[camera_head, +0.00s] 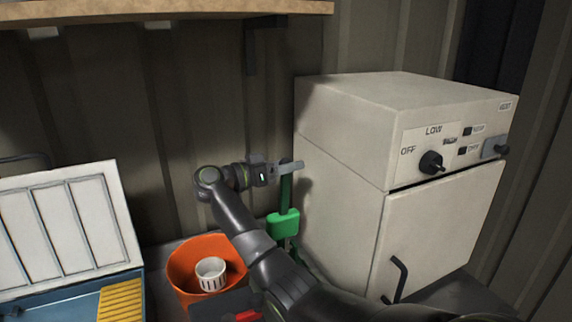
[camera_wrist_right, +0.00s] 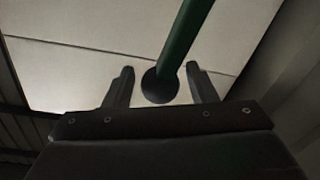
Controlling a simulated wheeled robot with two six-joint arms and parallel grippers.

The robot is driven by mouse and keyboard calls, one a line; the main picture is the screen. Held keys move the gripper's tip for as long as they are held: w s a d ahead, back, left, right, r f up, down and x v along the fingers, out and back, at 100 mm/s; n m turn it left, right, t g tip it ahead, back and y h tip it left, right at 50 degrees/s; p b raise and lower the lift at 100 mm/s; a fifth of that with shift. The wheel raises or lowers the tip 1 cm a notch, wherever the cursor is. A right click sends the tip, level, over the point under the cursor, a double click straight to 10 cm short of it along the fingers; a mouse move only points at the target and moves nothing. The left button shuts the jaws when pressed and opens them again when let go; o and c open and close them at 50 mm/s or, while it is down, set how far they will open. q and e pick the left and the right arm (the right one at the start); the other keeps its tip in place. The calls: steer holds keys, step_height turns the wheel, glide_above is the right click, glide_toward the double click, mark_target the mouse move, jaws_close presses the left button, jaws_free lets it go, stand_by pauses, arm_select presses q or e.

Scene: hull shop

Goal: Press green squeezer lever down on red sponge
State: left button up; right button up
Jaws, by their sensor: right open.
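The green squeezer (camera_head: 283,224) stands beside the beige cabinet, partly hidden behind my right arm. Its green lever (camera_head: 286,190) points steeply upward. In the right wrist view the lever (camera_wrist_right: 187,38) ends in a round black knob (camera_wrist_right: 160,87). My right gripper (camera_head: 291,167) is open at the lever's upper end. It also shows in the right wrist view (camera_wrist_right: 163,85), with a finger on either side of the knob and gaps visible. A small red patch (camera_head: 248,315) shows at the bottom beside my arm; I cannot tell whether it is the red sponge. My left gripper is out of view.
The beige cabinet (camera_head: 445,225) with knob and door handle stands close right of the lever. An orange bucket (camera_head: 188,284) with a white slotted cup (camera_head: 211,274) stands left of my arm. A blue cooler (camera_head: 68,307) with its white lid raised is far left. A shelf (camera_head: 160,9) hangs above.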

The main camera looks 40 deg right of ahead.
jaws_close()
stand_by(0.3)
steer(key=shift+s+a+f+m+p, duration=0.1)
steer(key=shift+s+a+m+p, duration=0.15)
steer(key=shift+s+p, duration=0.3)
steer(key=s+a+f+m+p, duration=0.1)
steer(key=s+f+m, duration=0.1)
steer(key=s+f, duration=0.2)
steer(key=s+a+f+m+p, duration=0.2)
steer(key=s+f+m, duration=0.1)
steer(key=s, duration=0.8)
steer(key=shift+s+a+f, duration=0.2)
steer(key=shift+a+f, duration=0.05)
steer(key=shift+f, duration=0.3)
